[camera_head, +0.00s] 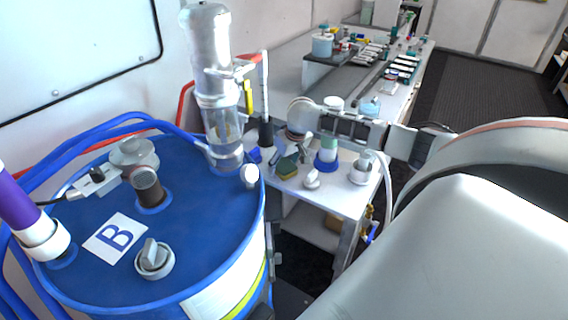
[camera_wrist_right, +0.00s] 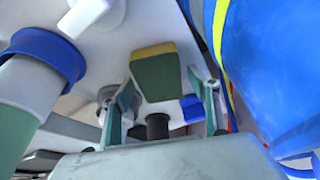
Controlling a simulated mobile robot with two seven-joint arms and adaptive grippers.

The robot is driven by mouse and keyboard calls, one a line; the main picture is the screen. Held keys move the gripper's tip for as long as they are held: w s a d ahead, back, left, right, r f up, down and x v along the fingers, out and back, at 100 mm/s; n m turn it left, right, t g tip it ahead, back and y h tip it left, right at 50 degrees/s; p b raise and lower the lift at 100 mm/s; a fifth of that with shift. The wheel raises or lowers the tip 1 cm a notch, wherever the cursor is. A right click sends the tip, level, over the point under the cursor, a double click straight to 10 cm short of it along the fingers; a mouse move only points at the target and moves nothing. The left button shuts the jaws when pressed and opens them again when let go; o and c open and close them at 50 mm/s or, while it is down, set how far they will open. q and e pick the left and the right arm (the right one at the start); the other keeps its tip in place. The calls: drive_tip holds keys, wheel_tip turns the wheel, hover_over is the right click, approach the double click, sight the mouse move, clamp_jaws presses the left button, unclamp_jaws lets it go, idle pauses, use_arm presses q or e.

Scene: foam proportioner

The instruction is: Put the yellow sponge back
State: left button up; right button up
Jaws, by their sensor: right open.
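The yellow sponge (camera_head: 288,172), with a dark green layer, is on the white side table (camera_head: 345,203) just behind the blue drum. In the right wrist view the sponge (camera_wrist_right: 155,77) shows its green face and a yellow edge. It is ahead of my right gripper (camera_wrist_right: 162,84), between the lines of its two spread fingers. The fingers are open, with no clear contact on the sponge. In the head view my right gripper (camera_head: 297,140) hangs from the wrist above the table, close to the sponge; its fingertips are hard to make out. My left gripper is not in view.
A blue drum (camera_head: 205,262) with knobs and fittings fills the left front. A clear cylinder (camera_head: 215,85) stands at its back edge. A white-and-green bottle with a blue base (camera_head: 327,158) and small knobs (camera_head: 312,179) crowd the side table. A long bench (camera_head: 405,92) lies behind.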

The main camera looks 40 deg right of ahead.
drive_tip(key=shift+r, duration=0.4)
drive_tip(key=v, duration=1.1)
drive_tip(key=shift+r, duration=0.2)
drive_tip(key=shift+s, duration=0.1)
